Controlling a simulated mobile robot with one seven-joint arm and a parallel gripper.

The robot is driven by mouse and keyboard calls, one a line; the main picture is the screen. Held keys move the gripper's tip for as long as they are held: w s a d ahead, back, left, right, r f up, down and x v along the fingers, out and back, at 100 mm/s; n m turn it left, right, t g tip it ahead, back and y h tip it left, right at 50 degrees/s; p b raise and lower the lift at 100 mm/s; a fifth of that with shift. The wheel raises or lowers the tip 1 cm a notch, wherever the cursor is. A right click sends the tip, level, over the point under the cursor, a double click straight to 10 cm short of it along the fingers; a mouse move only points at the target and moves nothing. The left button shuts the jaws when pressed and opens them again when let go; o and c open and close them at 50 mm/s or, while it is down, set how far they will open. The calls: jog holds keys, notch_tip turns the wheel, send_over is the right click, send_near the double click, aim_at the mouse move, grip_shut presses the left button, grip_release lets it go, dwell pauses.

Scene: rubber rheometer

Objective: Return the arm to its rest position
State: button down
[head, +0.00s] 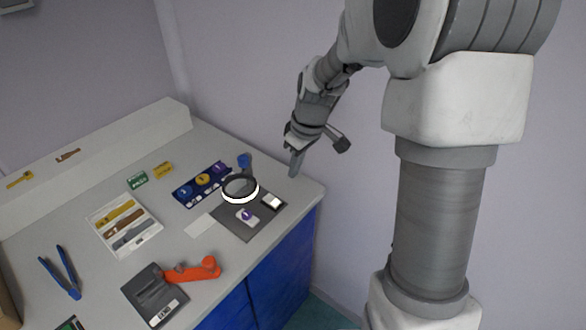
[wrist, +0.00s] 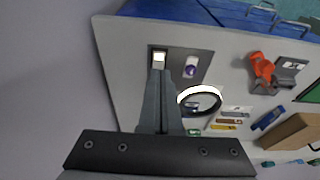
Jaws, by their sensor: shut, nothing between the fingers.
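My gripper (head: 294,163) hangs at the end of my arm near the back right corner of the bench, above the bench top and apart from it. Its fingers point down and are closed together with nothing between them. In the wrist view the shut fingers (wrist: 160,88) point toward a dark mat that lies below. My arm is bent, with its upper links at the top right of the head view.
A wall stands behind.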

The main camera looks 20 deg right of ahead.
jog(key=shift+r, duration=0.1)
jog(key=s+r+m+t, duration=0.1)
jog(key=s+r+m, duration=0.1)
jog(key=s+r, duration=0.2)
jog(key=s+a+r+m+t+h, duration=0.1)
jog(key=s+r, duration=0.4)
jog(key=s, duration=0.6)
jog(key=s+a+r+m+t, duration=0.1)
jog(key=s+r+m, duration=0.3)
jog(key=s, duration=0.4)
jog(key=shift+r+h, duration=0.3)
jog(key=shift+r, duration=0.15)
